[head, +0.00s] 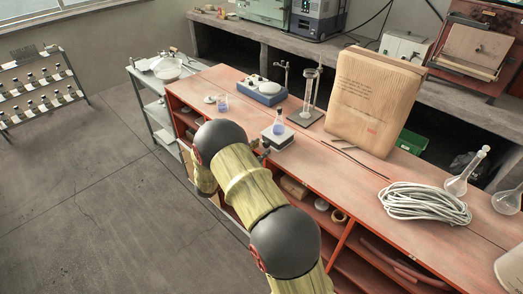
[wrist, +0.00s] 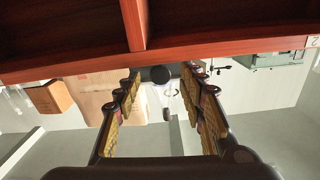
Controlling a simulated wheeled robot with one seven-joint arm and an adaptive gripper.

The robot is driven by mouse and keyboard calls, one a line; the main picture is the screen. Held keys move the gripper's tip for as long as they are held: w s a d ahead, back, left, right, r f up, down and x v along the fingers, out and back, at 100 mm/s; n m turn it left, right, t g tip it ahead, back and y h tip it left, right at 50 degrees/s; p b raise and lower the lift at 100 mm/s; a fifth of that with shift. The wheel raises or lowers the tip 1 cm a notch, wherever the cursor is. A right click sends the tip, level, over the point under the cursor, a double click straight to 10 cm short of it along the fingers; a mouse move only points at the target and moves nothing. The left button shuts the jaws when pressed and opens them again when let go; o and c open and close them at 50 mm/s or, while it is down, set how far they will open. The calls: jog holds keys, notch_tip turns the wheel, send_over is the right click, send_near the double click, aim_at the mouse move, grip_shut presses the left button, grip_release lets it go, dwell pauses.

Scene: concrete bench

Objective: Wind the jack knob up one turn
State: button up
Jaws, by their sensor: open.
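The jack (head: 279,139) is a low, white-topped stand near the front edge of the red bench. In the wrist view, which is upside down, a round black knob (wrist: 160,75) shows at the bench edge. My gripper (wrist: 161,75) is open, with one set of fingers on each side of the knob in that picture. I cannot tell how far the fingertips are from the knob, and no contact shows. In the head view my arm hides most of the gripper and the knob.
The red bench top (head: 337,185) has a blue-based instrument (head: 261,92), a beaker (head: 222,103), a burette stand (head: 308,95) and a big tan sack (head: 372,98) behind the jack. Coiled rope (head: 425,203) lies to the right. Open shelves are below the bench edge.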

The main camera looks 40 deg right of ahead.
jog(key=shift+w+d, duration=0.1)
jog(key=shift+d, duration=0.65)
jog(key=c, duration=0.3)
grip_shut()
